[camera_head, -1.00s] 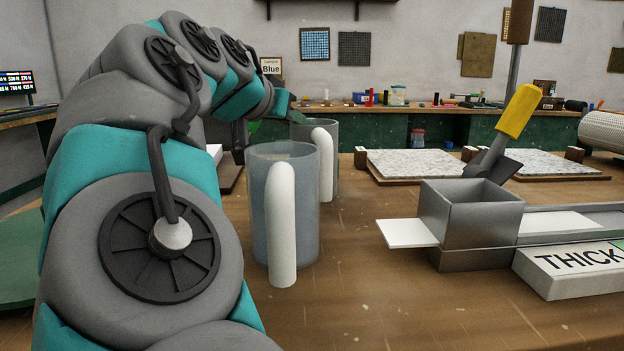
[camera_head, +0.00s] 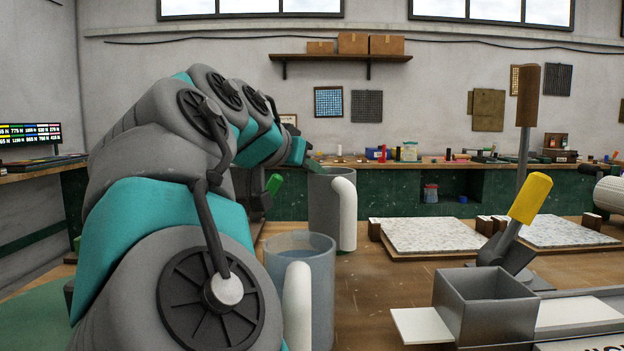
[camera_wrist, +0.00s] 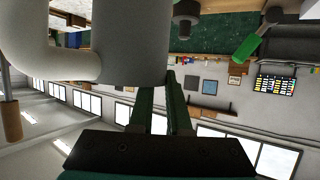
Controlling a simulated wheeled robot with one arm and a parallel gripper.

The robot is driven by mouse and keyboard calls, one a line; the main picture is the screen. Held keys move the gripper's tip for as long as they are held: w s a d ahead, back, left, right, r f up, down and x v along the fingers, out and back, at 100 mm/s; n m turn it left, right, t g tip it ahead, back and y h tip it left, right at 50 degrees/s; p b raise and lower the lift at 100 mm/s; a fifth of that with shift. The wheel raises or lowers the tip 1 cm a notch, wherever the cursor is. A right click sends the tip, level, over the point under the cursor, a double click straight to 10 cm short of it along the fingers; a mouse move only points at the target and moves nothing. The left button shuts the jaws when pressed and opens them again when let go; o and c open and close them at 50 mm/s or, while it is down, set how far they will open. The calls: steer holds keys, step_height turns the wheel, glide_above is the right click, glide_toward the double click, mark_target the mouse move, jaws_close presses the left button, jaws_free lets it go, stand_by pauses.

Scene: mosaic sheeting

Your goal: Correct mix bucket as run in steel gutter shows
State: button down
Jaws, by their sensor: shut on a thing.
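A grey cylindrical bucket with a white handle (camera_head: 324,205) is at the centre of the head view. My gripper (camera_head: 312,165) is shut on its rim. The bucket is upright and appears raised above the table. In the wrist view it fills the top, with the shut fingers (camera_wrist: 165,105) against it. A second grey-blue bucket (camera_head: 322,262), also white-handled, stands nearer; its base is cut off. Water-like fill shows at its top. The steel box (camera_head: 485,310) of the gutter stands at lower right, with the channel (camera_head: 600,298) running right. Its contents are hidden.
Two pale mosaic slabs (camera_head: 425,233) lie behind on the table. A green-handled tool (camera_head: 273,185) is beside my arm. Bare wood (camera_head: 385,275) lies between the buckets and box.

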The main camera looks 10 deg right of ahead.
step_height(320, 180, up, 4)
steer(key=shift+r, duration=0.25)
stand_by(0.5)
